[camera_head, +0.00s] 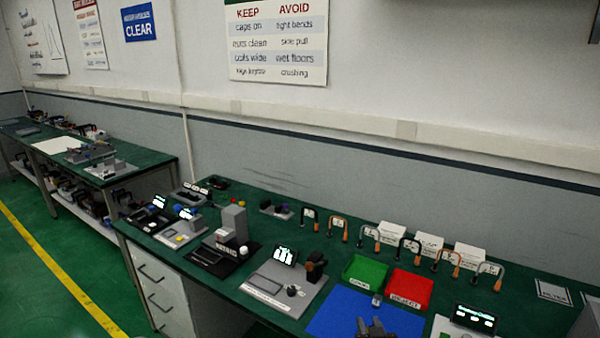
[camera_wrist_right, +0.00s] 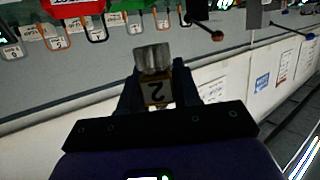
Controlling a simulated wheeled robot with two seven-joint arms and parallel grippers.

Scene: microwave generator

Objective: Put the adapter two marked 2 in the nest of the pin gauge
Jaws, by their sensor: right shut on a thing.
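My right gripper (camera_head: 375,328) is at the bottom edge of the head view, over the blue mat (camera_head: 340,312). In the right wrist view its dark fingers (camera_wrist_right: 158,88) are shut on the adapter marked 2 (camera_wrist_right: 157,93). The adapter has a brownish body with a black 2, and a grey metal end stands out past the fingertips. Several gauge-like stations stand left of the mat. One has a display and a dark upright part (camera_head: 315,265); another has a tall grey block (camera_head: 233,222). I cannot tell which is the pin gauge. My left gripper is not in view.
A green bin (camera_head: 364,272) and a red bin (camera_head: 409,289) stand behind the mat. Several cable loops on stands and white boxes (camera_head: 470,257) line the back. A display unit (camera_head: 474,319) stands at the right. The blue mat has bare room on its left.

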